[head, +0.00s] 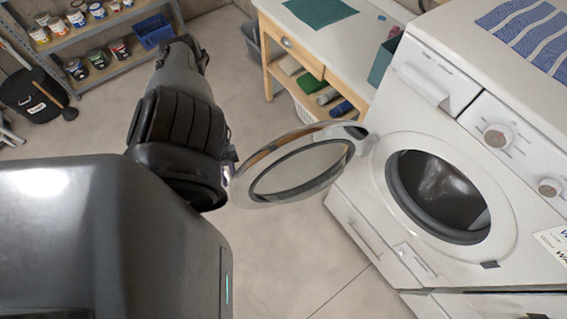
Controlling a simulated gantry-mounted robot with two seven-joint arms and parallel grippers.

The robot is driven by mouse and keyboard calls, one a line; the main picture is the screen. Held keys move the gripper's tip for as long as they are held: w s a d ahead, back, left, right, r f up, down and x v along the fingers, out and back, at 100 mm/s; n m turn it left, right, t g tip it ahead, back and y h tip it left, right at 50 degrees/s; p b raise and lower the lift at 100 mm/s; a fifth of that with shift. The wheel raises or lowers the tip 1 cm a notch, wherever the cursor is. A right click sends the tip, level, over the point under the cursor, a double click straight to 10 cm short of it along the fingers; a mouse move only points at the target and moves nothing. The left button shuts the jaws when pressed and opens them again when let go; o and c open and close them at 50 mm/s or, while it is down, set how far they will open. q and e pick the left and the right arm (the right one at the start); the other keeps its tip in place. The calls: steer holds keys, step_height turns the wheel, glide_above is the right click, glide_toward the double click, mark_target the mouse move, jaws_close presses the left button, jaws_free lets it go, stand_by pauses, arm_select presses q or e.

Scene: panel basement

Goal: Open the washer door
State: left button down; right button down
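The white washer (510,110) stands at the right, with its dark round drum opening (440,195) uncovered. Its round door (300,165), with a pale ring and glass middle, is swung wide open to the left on its hinge side, near the table. My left arm comes in from the left, and its end is right beside the door's outer edge. The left gripper's fingers are mostly hidden behind my own arm, so I cannot tell whether they are open or touch the door. My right gripper is not in view.
A wooden table (345,45) with a green cloth (320,11) stands behind the door. A shelf with paint cans (97,58) and a black bucket (35,95) are at the upper left. The tiled floor (290,245) below the door is clear.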

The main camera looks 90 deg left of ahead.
arm_select(q)
steer(key=shift+d, duration=0.1)
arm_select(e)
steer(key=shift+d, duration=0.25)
arm_select(q)
steer(key=c, duration=1.1)
jaws_free()
steer(key=shift+s+a+f, duration=0.1)
steer(key=shift+a, duration=0.3)
steer(key=b+v, duration=0.3)
steer(key=v, duration=0.7)
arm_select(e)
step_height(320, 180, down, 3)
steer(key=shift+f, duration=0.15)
arm_select(q)
steer(key=shift+s, duration=0.1)
